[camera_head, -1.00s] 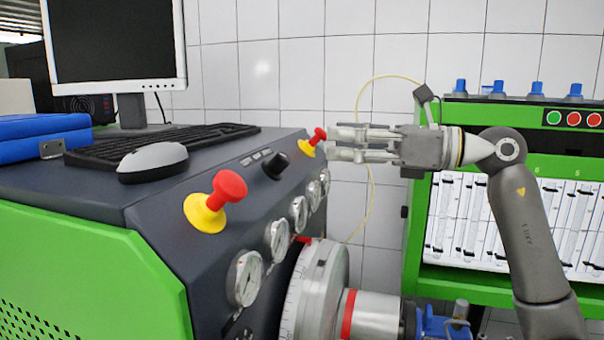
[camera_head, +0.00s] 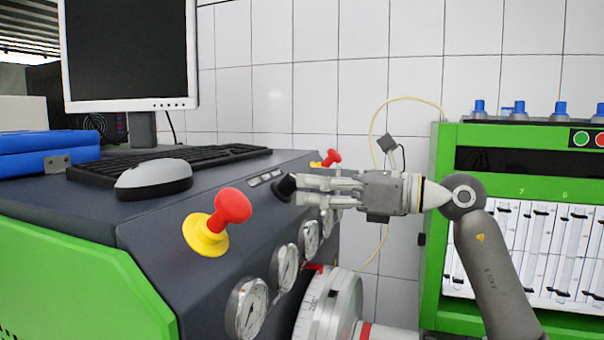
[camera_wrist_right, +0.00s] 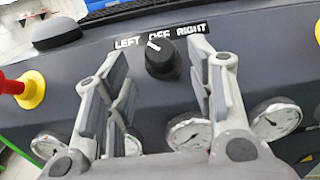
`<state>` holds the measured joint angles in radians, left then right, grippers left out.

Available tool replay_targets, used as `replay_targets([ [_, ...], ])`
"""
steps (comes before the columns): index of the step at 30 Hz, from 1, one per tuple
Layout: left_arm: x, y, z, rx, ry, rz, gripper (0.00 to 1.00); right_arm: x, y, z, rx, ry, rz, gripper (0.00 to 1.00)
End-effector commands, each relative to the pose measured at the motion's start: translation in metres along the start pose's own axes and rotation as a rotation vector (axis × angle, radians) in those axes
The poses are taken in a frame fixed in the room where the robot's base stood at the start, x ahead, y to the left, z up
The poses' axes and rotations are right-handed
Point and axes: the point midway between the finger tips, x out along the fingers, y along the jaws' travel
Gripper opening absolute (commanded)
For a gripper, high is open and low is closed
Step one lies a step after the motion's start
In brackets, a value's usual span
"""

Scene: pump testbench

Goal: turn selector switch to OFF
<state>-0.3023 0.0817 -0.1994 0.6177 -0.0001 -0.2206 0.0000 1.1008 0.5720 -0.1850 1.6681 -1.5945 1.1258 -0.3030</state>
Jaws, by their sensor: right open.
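The selector switch is a black knob (camera_head: 286,187) on the dark sloped panel, partly behind my right gripper's fingertips. In the right wrist view the knob (camera_wrist_right: 161,64) sits below the label strip (camera_wrist_right: 160,36) reading LEFT, OFF, RIGHT. Its white mark slants to the upper left, toward the LEFT side. My right gripper (camera_head: 306,190) comes in from the right with its fingertips at the knob. In the wrist view the fingers (camera_wrist_right: 157,60) are spread, one on each side of the knob, with visible gaps. My left gripper is not in view.
A red and yellow emergency button (camera_head: 222,218) stands nearer on the panel; another (camera_head: 331,158) is behind the gripper. Several gauges (camera_head: 285,267) line the panel's lower front. A mouse (camera_head: 153,178) and keyboard (camera_head: 170,161) lie on top. A green-framed bench (camera_head: 436,230) stands at the right.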

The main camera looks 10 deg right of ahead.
Motion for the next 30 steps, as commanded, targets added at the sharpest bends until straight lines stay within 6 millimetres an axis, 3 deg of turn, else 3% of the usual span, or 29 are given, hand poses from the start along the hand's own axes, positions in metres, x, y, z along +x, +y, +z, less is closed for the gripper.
replay_targets([
  [6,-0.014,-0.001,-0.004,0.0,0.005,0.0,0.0,0.026,0.0,0.001,0.001,0.0,0.001,0.5],
  [17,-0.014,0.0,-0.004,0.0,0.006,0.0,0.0,0.03,0.0,-0.001,-0.001,0.001,-0.001,0.5],
  [27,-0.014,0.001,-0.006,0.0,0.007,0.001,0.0,0.03,0.0,-0.001,-0.001,0.0,-0.001,0.07],
  [30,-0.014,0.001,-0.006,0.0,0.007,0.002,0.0,0.03,0.0,0.0,-0.001,0.0,-0.002,0.05],
])
